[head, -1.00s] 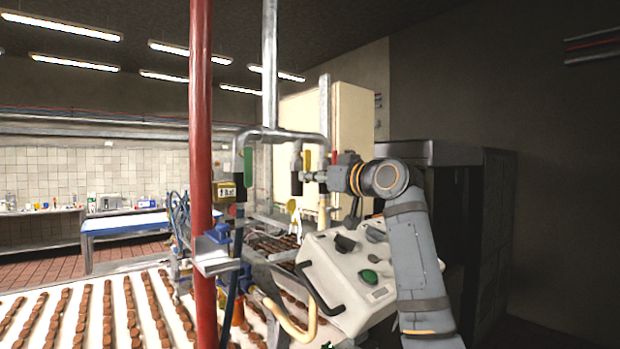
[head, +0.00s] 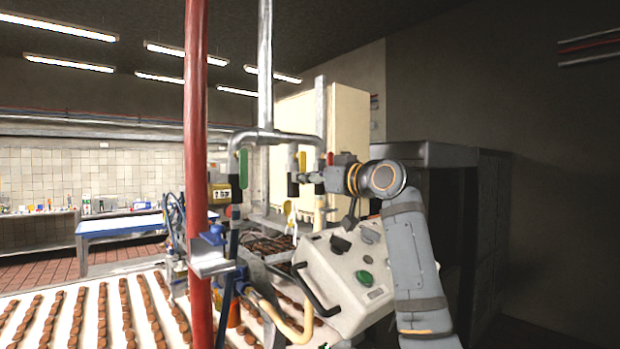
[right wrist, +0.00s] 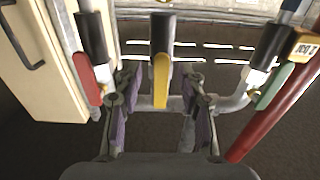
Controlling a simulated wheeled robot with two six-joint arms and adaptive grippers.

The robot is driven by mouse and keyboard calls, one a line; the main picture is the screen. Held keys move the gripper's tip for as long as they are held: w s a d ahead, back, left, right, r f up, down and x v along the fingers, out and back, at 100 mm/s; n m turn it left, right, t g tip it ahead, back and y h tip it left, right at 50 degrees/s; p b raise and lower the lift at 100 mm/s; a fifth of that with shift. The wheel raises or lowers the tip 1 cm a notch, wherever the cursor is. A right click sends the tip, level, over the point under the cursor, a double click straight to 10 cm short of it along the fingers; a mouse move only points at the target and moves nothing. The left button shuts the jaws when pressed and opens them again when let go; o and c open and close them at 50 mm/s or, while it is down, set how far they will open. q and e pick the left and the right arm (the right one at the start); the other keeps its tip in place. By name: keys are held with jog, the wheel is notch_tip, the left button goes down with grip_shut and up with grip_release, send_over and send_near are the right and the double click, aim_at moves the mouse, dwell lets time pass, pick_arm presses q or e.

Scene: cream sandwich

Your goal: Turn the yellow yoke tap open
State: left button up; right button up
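The yellow tap handle (head: 302,161) hangs upright on the grey pipe yoke (head: 275,136), between a green handle (head: 243,168) and a red handle (head: 330,159). My right gripper (head: 306,178) is at the yellow tap, reaching in from the right. In the right wrist view, the yellow handle (right wrist: 161,82) lies between the two fingers of my right gripper (right wrist: 160,100). The fingers are open, with a visible gap on each side of the handle. My left gripper is not in view.
In the right wrist view the red handle (right wrist: 87,80) is left of the fingers and the green handle (right wrist: 274,87) right. A red post (head: 196,120) stands at left. A control box (head: 350,270) is below my right arm. A cream cabinet (head: 350,110) stands behind.

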jog(key=v, duration=1.2)
